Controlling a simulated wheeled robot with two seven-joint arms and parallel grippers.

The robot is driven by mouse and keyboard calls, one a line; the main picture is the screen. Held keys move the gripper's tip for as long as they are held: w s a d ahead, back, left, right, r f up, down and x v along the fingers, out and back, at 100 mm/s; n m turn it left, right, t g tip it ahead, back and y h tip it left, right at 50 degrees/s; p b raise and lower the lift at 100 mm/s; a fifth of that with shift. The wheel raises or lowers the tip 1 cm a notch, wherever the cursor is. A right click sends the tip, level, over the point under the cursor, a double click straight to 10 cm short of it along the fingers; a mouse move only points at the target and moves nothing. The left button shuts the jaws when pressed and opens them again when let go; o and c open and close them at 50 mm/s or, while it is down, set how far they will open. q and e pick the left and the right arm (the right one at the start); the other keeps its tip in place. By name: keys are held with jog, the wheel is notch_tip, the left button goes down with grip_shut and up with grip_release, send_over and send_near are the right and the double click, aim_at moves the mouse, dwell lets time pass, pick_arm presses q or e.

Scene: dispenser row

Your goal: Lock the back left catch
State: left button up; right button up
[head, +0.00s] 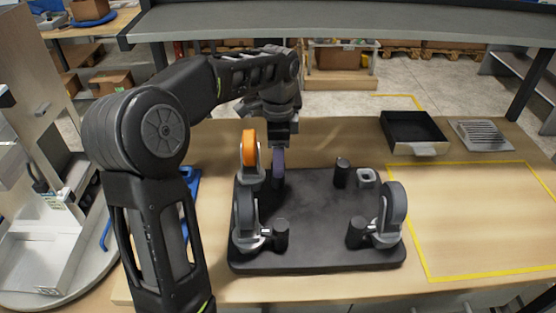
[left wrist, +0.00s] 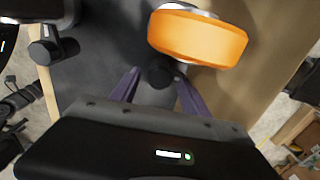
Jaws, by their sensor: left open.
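A dark plate (head: 315,215) lies on the wooden table and carries wheels at its corners. The back left wheel is orange (head: 249,147); it also shows in the left wrist view (left wrist: 198,38). The back left catch (left wrist: 160,72), a black round-ended post, is beside that wheel. In the head view my gripper mostly hides it. My left gripper (head: 279,165) points down at the catch. In the left wrist view its purple fingers (left wrist: 157,90) are apart, one on each side of the catch; contact cannot be told. My right gripper is not in view.
Grey wheels stand at the front left (head: 245,212) and front right (head: 394,208), each beside a black post. The back right corner has a post (head: 342,172) and an empty grey socket (head: 367,177). A black tray (head: 412,148) lies behind a clear yellow-outlined area.

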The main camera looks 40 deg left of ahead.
pick_arm(q)
jog(key=shift+f, duration=0.4)
jog(key=shift+c, duration=0.4)
grip_shut()
